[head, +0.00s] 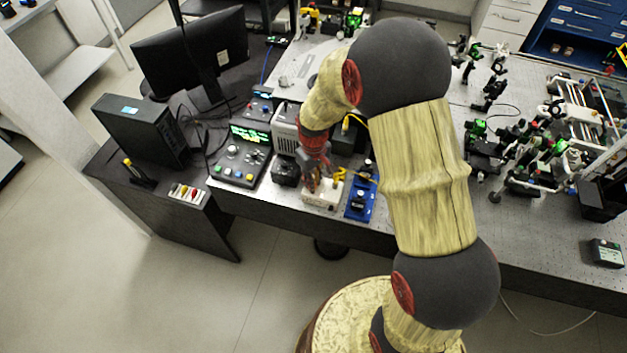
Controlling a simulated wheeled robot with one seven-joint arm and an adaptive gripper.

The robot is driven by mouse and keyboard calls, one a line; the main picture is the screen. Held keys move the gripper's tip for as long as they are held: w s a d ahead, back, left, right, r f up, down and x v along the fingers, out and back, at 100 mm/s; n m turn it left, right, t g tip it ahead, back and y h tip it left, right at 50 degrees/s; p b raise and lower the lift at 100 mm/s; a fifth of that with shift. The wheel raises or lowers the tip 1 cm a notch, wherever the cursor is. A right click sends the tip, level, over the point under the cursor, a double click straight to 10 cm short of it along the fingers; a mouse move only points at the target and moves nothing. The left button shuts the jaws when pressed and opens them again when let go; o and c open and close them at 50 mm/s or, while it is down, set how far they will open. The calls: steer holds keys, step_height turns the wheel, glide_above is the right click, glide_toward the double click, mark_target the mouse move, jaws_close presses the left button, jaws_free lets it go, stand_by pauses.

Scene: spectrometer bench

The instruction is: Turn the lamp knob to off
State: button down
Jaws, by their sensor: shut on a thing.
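My gripper (314,184) is at the front edge of the optical bench, pointing down onto a small cream-white box (324,199). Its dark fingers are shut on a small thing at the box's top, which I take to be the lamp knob. The fingers hide the knob, so its turned position cannot be read. My arm reaches in from the right and covers the middle of the bench.
A blue-based device (359,203) stands close to the box's right. A black unit (285,170) and a control panel with a green display (243,153) are to the left. Optical mounts (508,150) crowd the right side. The floor (190,285) in front is clear.

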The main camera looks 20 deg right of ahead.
steer(key=n, duration=0.3)
steer(key=shift+n, duration=0.4)
steer(key=n, duration=0.8)
steer(key=shift+n, duration=1.8)
steer(key=c, duration=1.7)
jaws_free()
steer(key=shift+c, duration=0.2)
